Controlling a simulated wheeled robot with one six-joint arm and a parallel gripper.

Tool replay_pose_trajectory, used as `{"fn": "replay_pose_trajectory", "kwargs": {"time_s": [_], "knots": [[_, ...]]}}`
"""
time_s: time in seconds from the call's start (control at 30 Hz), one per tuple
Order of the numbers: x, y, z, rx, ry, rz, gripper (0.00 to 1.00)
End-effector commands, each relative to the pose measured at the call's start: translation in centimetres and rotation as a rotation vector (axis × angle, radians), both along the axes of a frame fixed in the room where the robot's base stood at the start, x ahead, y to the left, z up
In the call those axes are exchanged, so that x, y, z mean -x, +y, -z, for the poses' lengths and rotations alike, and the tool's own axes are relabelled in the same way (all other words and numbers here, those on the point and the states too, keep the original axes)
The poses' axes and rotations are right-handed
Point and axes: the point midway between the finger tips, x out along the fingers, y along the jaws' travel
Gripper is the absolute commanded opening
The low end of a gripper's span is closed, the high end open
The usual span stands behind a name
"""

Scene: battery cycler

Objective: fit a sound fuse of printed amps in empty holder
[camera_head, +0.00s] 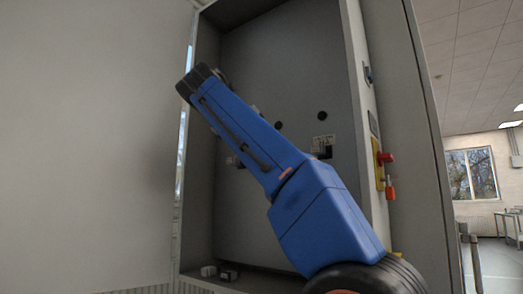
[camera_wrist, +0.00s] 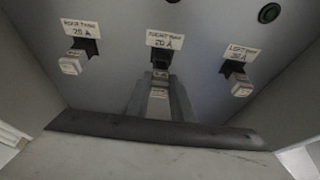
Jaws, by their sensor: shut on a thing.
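In the wrist view, my gripper (camera_wrist: 160,86) is shut on a small pale fuse (camera_wrist: 159,92), between two grey fingers. The fuse is in front of the dark middle holder (camera_wrist: 161,60), under a label that seems to read 20 A (camera_wrist: 165,41). I cannot tell whether the fuse is inside the holder or only lined up with it. The left holder (camera_wrist: 91,47) and the right holder (camera_wrist: 236,68) each have a pale fuse in them, the left fuse (camera_wrist: 71,65) and the right fuse (camera_wrist: 241,88). In the head view my arm hides the gripper.
In the head view, the open grey cabinet (camera_head: 300,60) surrounds my arm. Two small blocks, a pale one (camera_head: 208,270) and a darker one (camera_head: 229,275), lie on its floor. A red switch (camera_head: 385,157) sits on the right frame. A dark bar (camera_wrist: 100,127) crosses the wrist view.

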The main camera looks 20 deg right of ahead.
Motion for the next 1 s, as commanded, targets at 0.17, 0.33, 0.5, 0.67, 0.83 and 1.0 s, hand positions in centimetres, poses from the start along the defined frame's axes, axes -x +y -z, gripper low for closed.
{"fn": "replay_pose_trajectory", "kwargs": {"time_s": [0.17, 0.33, 0.5, 0.67, 0.83, 1.0], "knots": [[-0.1, -0.14, 0.0, 0.0, 0.0, 0.0, 0.02], [-0.2, -0.28, -0.01, 0.0, 0.0, 0.0, 0.02], [-0.29, -0.4, -0.01, 0.0, 0.0, 0.0, 0.02], [-0.38, -0.52, -0.01, 0.0, 0.0, 0.0, 0.02], [-0.47, -0.66, 0.0, 0.0, 0.0, 0.0, 0.02], [-0.52, -0.73, -0.01, 0.0, 0.0, 0.0, 0.02]]}}
